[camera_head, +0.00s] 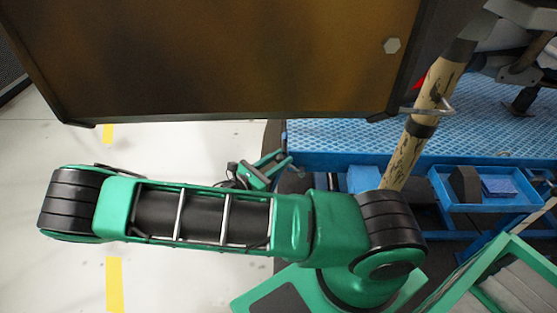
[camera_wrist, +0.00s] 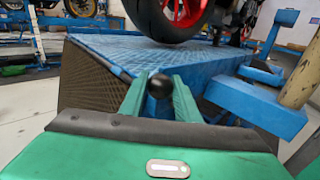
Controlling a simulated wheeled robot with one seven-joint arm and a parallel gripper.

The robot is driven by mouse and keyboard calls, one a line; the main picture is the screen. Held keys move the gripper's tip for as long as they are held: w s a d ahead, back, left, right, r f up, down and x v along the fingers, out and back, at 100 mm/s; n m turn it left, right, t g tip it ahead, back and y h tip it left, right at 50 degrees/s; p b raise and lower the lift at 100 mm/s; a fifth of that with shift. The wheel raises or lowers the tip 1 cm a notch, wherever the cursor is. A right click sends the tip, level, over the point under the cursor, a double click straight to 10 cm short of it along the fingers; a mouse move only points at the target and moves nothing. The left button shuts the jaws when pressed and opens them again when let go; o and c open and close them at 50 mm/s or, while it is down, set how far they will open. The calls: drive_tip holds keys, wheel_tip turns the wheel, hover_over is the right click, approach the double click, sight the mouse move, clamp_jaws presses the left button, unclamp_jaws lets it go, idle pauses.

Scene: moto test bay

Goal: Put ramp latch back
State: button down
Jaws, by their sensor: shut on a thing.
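My gripper (camera_wrist: 158,92) is shut, its two green fingers on either side of a black ball knob (camera_wrist: 159,85), which looks like the handle of the ramp latch. The rest of the latch is hidden behind the knob and fingers. The knob is at the near edge of the blue patterned ramp platform (camera_wrist: 110,47). In the head view my gripper (camera_head: 284,159) is small, beyond my arm, at the left end of the blue platform (camera_head: 350,140). The knob cannot be made out there.
A large brown panel (camera_head: 210,60) fills the upper part of the head view. A beige post (camera_head: 405,152) stands right of my gripper. A blue tray (camera_head: 449,194) holding a dark block is farther right. A motorcycle wheel (camera_wrist: 165,22) rests on the platform. Pale floor (camera_head: 60,140) is clear at left.

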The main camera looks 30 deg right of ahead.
drive_tip(key=shift+s+d+r+m+y, duration=0.3)
drive_tip(key=shift+r+m+y, duration=0.1)
drive_tip(key=shift+m, duration=0.1)
drive_tip(key=c, duration=1.3)
unclamp_jaws()
drive_tip(key=shift+c, duration=0.2)
drive_tip(key=f+v, duration=0.1)
drive_tip(key=v, duration=0.9)
drive_tip(key=shift+a+r, duration=0.4)
drive_tip(key=shift+r, duration=0.15)
